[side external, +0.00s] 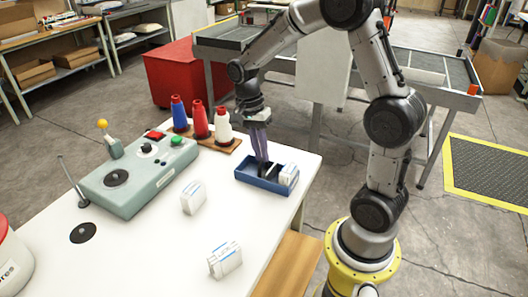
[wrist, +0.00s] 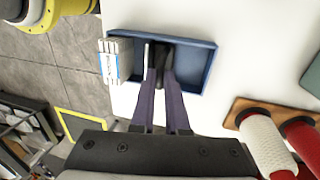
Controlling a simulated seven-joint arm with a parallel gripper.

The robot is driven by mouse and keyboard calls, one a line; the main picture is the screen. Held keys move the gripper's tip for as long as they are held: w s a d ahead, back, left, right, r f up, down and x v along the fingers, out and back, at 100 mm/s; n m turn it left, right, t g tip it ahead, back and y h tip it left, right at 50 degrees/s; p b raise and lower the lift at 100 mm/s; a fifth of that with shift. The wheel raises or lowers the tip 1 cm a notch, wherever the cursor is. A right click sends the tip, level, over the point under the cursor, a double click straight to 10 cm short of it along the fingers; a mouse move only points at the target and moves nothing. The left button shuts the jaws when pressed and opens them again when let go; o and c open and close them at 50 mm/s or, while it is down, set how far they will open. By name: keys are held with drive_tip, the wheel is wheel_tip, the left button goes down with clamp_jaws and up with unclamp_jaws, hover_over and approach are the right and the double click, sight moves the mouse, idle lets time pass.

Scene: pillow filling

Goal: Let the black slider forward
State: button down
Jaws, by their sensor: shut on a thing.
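A shallow blue tray (side external: 258,184) sits near the right edge of the white table. It also shows in the wrist view (wrist: 204,62). The black slider (wrist: 162,62) stands upright inside it, partly hidden by my fingers; its dark edge shows in the side view (side external: 276,171). My gripper (side external: 265,159), with long purple fingers, reaches down into the tray. In the wrist view its fingertips (wrist: 159,78) are close together on the black slider. White packets (side external: 289,174) stand at one end of the tray, beside the slider; they also show in the wrist view (wrist: 115,60).
Two loose white packet stacks (side external: 193,198) (side external: 225,260) stand on the table (side external: 150,240). A wooden rack (side external: 208,142) with blue, red and white thread cones is close behind the tray. A grey-green control box (side external: 140,178) with knobs is at left.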

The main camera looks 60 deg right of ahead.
drive_tip(key=c, duration=0.9)
unclamp_jaws()
wheel_tip(320, 180, up, 14)
drive_tip(key=w, duration=0.2)
drive_tip(key=shift+w+f, duration=0.2)
drive_tip(key=shift+w, duration=0.15)
